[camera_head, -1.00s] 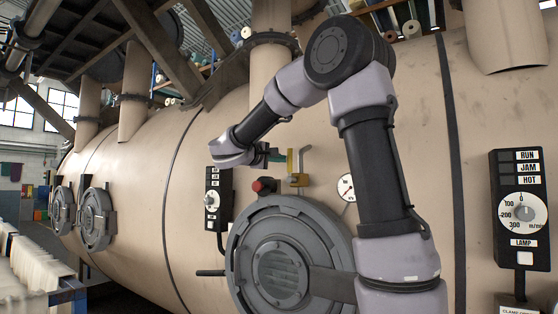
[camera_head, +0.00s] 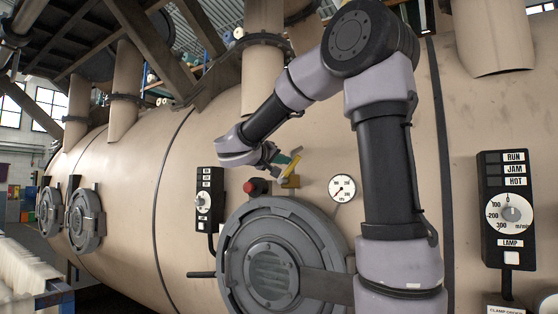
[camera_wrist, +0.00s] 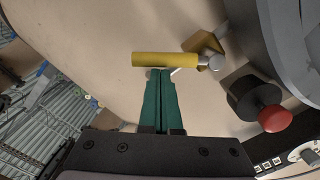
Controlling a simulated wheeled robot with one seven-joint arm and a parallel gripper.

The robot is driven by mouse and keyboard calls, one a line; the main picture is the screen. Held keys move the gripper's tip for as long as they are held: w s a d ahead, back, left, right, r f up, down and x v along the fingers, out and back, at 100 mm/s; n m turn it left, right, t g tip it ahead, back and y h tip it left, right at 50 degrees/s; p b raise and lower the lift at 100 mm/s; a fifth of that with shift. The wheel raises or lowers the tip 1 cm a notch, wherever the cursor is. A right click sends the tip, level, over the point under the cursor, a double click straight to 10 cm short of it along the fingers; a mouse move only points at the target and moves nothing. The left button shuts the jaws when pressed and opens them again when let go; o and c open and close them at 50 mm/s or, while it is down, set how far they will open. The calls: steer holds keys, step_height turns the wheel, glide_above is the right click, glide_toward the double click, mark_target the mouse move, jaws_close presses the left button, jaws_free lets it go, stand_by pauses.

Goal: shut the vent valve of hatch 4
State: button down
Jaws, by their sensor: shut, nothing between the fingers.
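The vent valve (camera_head: 291,182) is a small brass-yellow fitting on the vessel wall just above the round grey hatch (camera_head: 238,262). Its yellow lever (camera_head: 291,166) leans up and to the right in the head view. In the wrist view the yellow lever (camera_wrist: 165,59) lies crosswise, joined by a silver pivot to the brass body (camera_wrist: 200,42). My gripper (camera_head: 279,158) has green fingers, shut and empty. In the wrist view the closed fingertips (camera_wrist: 160,73) are right at the lever's side; whether they touch it is unclear. No hatch number is legible.
A red knob (camera_head: 256,187) on a black base stands left of the valve; it also shows in the wrist view (camera_wrist: 275,118). A pressure gauge (camera_head: 342,188) is to the right. A black control box (camera_head: 207,200) hangs to the left, a larger panel (camera_head: 510,210) far right.

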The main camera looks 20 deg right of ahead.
steer(key=m, duration=0.1)
steer(key=s+d+f+m, duration=0.1)
steer(key=shift+s+m, duration=0.15)
steer(key=shift+m, duration=0.15)
steer(key=f+m, duration=0.1)
steer(key=s+d+f+m, duration=0.1)
steer(key=m, duration=0.1)
steer(key=f+m, duration=0.1)
steer(key=m, duration=0.1)
steer(key=shift+s+d+f, duration=0.15)
steer(key=shift+s+f, duration=0.05)
steer(key=shift+s, duration=0.2)
steer(key=shift+y, duration=0.3)
steer(key=s+a+r, duration=0.4)
steer(key=s+a, duration=0.2)
steer(key=a, duration=0.2)
steer(key=shift+a+r, duration=0.15)
steer(key=shift+a, duration=0.25)
